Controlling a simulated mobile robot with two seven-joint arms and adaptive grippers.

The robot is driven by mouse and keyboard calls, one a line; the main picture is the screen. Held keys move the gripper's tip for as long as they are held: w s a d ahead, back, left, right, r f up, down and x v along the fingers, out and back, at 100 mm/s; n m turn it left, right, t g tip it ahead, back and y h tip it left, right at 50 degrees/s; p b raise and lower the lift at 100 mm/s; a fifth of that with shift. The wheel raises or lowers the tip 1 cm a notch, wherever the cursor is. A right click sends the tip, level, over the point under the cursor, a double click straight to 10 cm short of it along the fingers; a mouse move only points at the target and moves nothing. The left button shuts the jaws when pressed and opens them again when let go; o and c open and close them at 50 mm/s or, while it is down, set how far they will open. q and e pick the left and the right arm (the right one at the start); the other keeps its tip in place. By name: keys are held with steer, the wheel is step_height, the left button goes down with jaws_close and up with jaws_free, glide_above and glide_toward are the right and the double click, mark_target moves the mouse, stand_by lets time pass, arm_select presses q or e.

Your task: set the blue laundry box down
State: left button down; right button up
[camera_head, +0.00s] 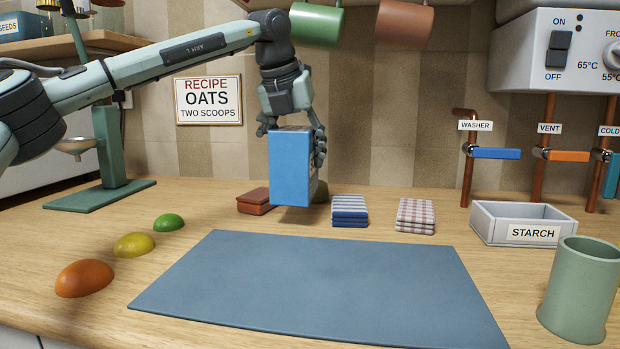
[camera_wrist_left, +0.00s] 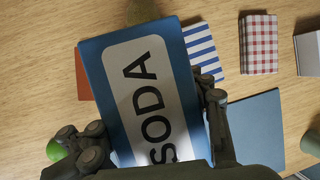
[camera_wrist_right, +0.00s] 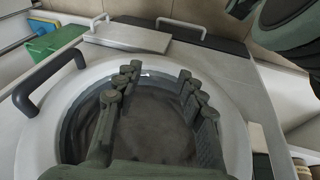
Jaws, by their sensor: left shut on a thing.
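The blue laundry box (camera_head: 290,168) is upright in the head view, at the back of the counter. My left gripper (camera_head: 293,138) comes from above and is shut on its upper part, a finger on each side. In the left wrist view the box (camera_wrist_left: 98,75) shows a white label reading SODA, between the fingers. Its lower edge is at or just above the counter; I cannot tell if it touches. My right gripper (camera_wrist_right: 156,88) shows only in the right wrist view, open and empty over a round opening.
A red-brown box (camera_head: 256,201) is left of the blue box; blue-striped (camera_head: 349,211) and checked cloths (camera_head: 415,216) are to the right. A bare blue mat (camera_head: 310,285) lies in front. A STARCH tray (camera_head: 520,222) and green cup (camera_head: 580,290) stand at right.

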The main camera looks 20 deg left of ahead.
mark_target(309, 180)
arm_select(q)
steer(key=shift+w+d+f, duration=0.3)
steer(key=shift+w+d, duration=0.1)
steer(key=shift+f, duration=2.05)
steer(key=shift+c, duration=1.5)
jaws_free()
steer(key=shift+o, duration=0.5)
steer(key=shift+s, duration=0.1)
steer(key=shift+f, duration=0.1)
